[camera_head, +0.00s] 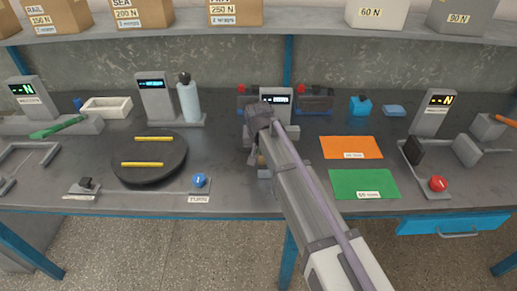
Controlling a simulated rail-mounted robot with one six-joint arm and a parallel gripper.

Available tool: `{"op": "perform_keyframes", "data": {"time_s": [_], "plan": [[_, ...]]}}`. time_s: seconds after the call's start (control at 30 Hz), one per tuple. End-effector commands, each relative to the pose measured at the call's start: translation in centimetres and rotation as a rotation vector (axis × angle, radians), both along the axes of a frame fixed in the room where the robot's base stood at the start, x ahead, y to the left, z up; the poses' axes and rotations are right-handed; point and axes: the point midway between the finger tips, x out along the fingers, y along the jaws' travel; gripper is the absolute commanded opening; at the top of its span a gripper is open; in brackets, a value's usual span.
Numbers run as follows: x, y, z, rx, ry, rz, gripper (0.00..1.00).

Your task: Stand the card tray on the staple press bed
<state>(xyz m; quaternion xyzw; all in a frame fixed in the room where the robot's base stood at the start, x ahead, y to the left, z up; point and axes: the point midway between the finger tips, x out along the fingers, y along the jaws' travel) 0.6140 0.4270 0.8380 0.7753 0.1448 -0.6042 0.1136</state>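A small open white tray (107,107) lies at the back left of the bench; I cannot tell whether it is the card tray. No part is clearly marked as the staple press bed. At the right, a grey display post (434,112) stands with a dark block (413,151), a grey block (467,150) and a red button (438,184). My gripper (258,160) is over the middle of the bench, in front of a central display unit (276,94). My wrist and arm hide its fingers, so its opening and anything between them cannot be made out.
A black round turntable (149,172) carries two yellow bars, with a blue button (199,180) beside it. A shelf (330,31) with boxes runs above the bench's back.

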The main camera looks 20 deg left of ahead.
Motion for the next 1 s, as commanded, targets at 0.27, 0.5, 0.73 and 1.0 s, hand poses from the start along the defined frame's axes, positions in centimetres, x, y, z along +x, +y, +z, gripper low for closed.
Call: {"op": "perform_keyframes", "data": {"time_s": [0.27, 0.5, 0.73, 1.0], "plan": [[0.0, 0.0, 0.1, 0.000, 0.000, 0.000, 0.29], [0.0, 0.0, 0.4, 0.000, 0.000, 0.000, 0.29], [-0.8, -0.3, 4.5, 0.000, 0.000, 0.000, 0.29], [-2.3, -0.9, 11.3, 0.000, 0.000, 0.000, 0.29]]}}
